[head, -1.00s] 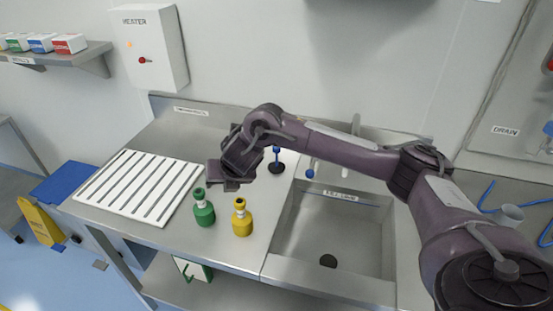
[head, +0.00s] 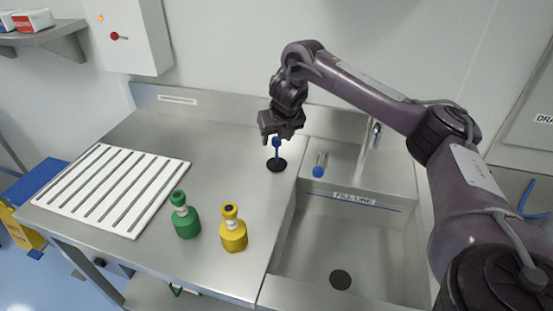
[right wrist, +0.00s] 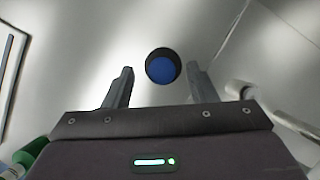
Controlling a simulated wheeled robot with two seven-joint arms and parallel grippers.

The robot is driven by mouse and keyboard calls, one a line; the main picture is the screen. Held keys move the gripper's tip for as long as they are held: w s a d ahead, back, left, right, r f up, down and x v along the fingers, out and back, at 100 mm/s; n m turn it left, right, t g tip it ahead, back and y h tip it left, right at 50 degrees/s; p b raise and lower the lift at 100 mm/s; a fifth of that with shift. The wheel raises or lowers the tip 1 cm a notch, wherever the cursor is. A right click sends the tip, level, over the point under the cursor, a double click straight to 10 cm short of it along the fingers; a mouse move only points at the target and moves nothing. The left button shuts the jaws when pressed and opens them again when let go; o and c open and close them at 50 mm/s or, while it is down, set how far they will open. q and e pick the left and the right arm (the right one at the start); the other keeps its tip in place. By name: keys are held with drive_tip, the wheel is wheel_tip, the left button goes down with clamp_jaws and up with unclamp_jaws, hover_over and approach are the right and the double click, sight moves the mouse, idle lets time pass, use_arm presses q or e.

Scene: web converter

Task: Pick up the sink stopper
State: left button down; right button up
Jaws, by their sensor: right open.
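The sink stopper (head: 276,164) stands upright on the steel counter left of the sink. It has a black disc base and a blue stem with a blue knob. My right gripper (head: 278,138) is open, pointing down, right at the top of the knob in the head view. In the right wrist view the stopper (right wrist: 162,66) shows from above as a blue knob over a black disc. It lies between the lines of the two open fingers (right wrist: 160,85), slightly beyond their tips. Nothing is held. My left gripper is not in view.
The sink basin (head: 335,240) with a dark drain (head: 340,280) lies right of the stopper. A faucet (head: 372,135) and a small blue-ended item (head: 319,168) stand behind it. Green (head: 185,220) and yellow (head: 233,232) bottles and a white slatted rack (head: 110,190) are on the counter.

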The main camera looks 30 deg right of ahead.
sight(277, 138)
drive_tip(key=x, duration=0.3)
drive_tip(key=shift+w+d+p, duration=0.1)
drive_tip(key=shift+d+p, duration=0.05)
drive_tip(key=shift+p, duration=0.25)
drive_tip(key=shift+w+f, duration=0.15)
drive_tip(key=shift+f, duration=0.25)
drive_tip(key=c, duration=0.9)
clamp_jaws()
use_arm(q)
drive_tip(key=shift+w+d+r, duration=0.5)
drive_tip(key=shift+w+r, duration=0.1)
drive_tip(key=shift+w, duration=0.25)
use_arm(e)
drive_tip(key=shift+r, duration=0.1)
